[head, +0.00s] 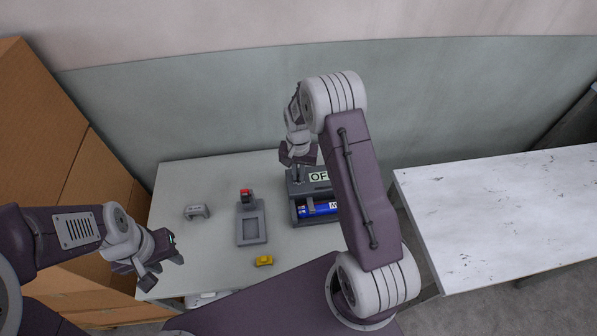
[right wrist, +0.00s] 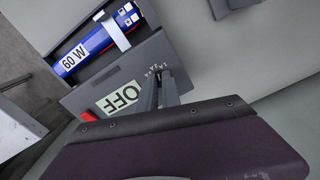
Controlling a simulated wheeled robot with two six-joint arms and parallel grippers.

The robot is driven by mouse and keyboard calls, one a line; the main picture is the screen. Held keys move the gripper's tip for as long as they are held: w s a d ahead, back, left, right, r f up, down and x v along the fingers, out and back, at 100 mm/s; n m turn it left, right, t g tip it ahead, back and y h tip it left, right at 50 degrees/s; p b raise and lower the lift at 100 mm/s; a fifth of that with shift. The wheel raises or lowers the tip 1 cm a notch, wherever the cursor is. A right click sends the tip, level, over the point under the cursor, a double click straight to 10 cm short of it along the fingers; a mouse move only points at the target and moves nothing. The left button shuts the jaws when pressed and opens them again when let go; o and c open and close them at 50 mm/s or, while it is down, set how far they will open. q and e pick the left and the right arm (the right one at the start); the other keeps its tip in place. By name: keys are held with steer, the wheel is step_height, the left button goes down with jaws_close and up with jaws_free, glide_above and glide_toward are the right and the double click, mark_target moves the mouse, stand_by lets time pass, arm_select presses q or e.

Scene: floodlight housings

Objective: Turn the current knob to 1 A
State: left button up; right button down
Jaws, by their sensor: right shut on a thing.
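The grey power unit (head: 296,189) stands at the table's right side, with a light display reading OFF (head: 318,176) on its top panel. In the right wrist view the panel (right wrist: 175,55) shows the OFF display (right wrist: 118,98) and a small printed scale (right wrist: 156,76), too small to read surely. My right gripper (head: 298,173) is over the panel's left part; in the right wrist view its fingers (right wrist: 162,94) are shut beside the scale. The current knob between them is hidden, so its setting cannot be seen. My left gripper (head: 158,272) is open and empty at the table's front left.
A blue cylinder (head: 320,209), marked 60 W (right wrist: 73,59) in the right wrist view, lies in the unit's front. A grey tray (head: 240,238), red-topped part (head: 246,195), grey bracket (head: 196,212) and yellow piece (head: 264,261) lie left of it. Cardboard boxes (head: 50,120) stand left.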

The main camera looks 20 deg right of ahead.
steer(key=m, duration=0.5)
steer(key=shift+w+p, duration=0.1)
steer(key=shift+p, duration=0.3)
steer(key=shift+m, duration=0.4)
steer(key=c, duration=1.5)
jaws_free()
steer(key=shift+c, duration=0.2)
step_height(320, 180, up, 9)
steer(key=shift+b, duration=0.35)
